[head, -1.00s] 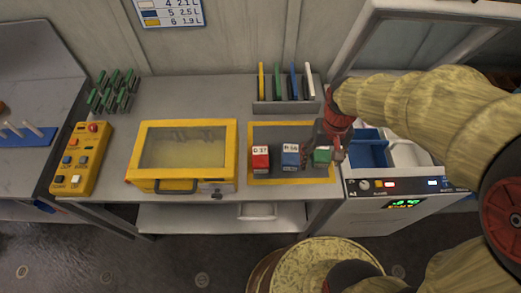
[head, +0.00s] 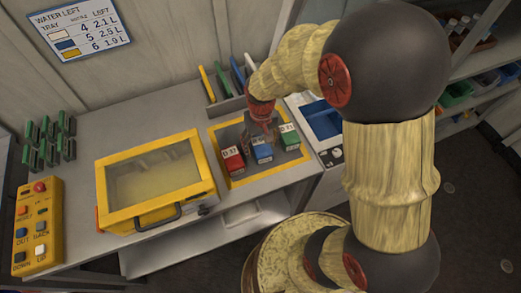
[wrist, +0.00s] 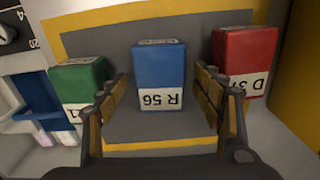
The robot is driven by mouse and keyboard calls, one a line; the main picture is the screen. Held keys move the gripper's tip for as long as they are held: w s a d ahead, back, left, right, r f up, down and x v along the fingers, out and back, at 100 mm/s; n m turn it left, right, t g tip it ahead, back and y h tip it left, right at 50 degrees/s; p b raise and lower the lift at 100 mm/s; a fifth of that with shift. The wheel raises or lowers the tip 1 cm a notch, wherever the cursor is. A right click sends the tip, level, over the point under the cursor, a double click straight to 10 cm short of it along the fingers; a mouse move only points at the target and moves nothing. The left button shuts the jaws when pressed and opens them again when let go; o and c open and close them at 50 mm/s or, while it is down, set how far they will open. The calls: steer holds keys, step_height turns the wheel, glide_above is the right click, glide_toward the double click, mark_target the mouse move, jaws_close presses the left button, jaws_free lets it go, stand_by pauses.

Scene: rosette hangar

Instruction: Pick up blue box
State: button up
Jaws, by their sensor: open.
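The blue box (head: 262,150), labelled R 56, stands on the grey yellow-edged mat (head: 222,150), between a red box (head: 232,160) and a green box (head: 289,136). In the wrist view the blue box (wrist: 158,78) stands upright, centred between the open fingers of my gripper (wrist: 164,112) and beyond their tips. The red box (wrist: 244,62) is behind the right finger and the green box (wrist: 78,92) is behind the left finger, each partly hidden. In the head view my gripper (head: 262,132) is above and behind the blue box.
A yellow-framed case (head: 150,180) with a clear lid stands left of the mat. A rack of coloured plates (head: 225,85) is behind it. A machine with a blue tray (head: 322,120) is to the right. A yellow button panel (head: 38,225) is at far left.

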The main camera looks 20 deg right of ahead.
steer(key=shift+f, duration=0.85)
steer(key=shift+c, duration=0.5)
steer(key=c, duration=1.1)
steer(key=shift+c, duration=0.8)
